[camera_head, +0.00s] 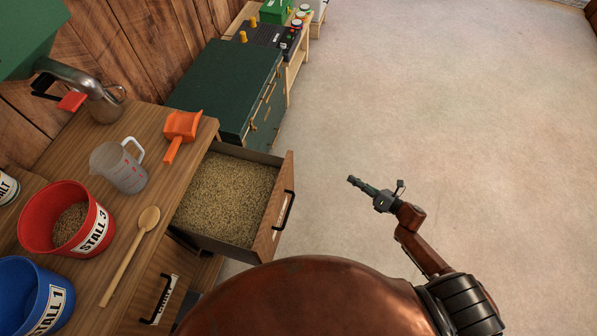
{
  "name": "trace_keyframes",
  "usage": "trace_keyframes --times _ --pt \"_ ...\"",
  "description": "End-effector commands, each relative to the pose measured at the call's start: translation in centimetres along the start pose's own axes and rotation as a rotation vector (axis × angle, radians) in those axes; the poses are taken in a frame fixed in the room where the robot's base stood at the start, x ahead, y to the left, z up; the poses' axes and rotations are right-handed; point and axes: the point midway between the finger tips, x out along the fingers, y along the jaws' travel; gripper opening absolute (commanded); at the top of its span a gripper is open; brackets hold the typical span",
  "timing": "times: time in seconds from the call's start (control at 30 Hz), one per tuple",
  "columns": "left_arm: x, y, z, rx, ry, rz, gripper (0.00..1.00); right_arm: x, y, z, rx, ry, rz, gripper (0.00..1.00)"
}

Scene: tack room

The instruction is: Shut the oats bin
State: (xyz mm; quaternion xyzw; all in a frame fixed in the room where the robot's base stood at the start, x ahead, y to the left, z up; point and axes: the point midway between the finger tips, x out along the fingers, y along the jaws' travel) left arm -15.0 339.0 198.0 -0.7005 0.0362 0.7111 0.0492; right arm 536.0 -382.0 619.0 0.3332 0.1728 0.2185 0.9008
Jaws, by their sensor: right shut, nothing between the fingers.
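A wooden drawer bin (284,200) full of pale grain stands pulled out from the wooden cabinet (75,185), left of centre. Its front faces right and carries a black bar handle (283,210). A label on that front is too foreshortened to read, so I cannot tell for certain that it is the oats bin. My right gripper (353,181) is shut and empty over the open floor, to the right of the drawer front and apart from it. My left gripper is not in view.
On the cabinet top are an orange scoop (182,127), a clear jug (119,168), a wooden spoon (130,255), a red STALL 3 bucket (40,218) and a blue STALL 1 bucket (25,290). A green chest (215,85) stands behind the drawer. Floor on the right is clear.

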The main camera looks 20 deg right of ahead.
Motion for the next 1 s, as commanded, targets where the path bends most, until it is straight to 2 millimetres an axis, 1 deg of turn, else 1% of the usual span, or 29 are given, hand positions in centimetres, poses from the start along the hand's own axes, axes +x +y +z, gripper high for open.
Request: trace_keyframes --times 0.03,0.1,0.2,0.3,0.43,0.57,0.67,0.83,1.0 --pt "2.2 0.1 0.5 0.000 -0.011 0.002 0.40 1.2 1.5 -0.1 -0.170 0.022 0.098 0.00" --pt "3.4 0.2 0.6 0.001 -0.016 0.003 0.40 1.9 4.7 0.5 -0.379 0.031 0.224 0.00" --pt "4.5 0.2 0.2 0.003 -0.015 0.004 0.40 2.3 8.1 0.7 -0.596 0.026 0.360 0.00" --pt "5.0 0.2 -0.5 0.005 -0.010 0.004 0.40 2.3 10.2 0.8 -0.723 0.016 0.443 0.00" --pt "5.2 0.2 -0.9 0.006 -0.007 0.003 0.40 2.6 11.4 0.8 -0.780 0.009 0.481 0.00" --pt "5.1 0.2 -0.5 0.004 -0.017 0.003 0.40 4.1 12.3 0.6 -0.782 0.006 0.483 0.00" --pt "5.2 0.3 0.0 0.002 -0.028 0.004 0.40 5.8 13.0 0.3 -0.780 0.005 0.482 0.00" --pt "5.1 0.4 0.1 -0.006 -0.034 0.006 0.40 9.0 14.4 -0.4 -0.779 0.006 0.481 0.00" --pt "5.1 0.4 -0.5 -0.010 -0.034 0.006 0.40 11.9 15.7 -1.0 -0.778 0.006 0.480 0.00"
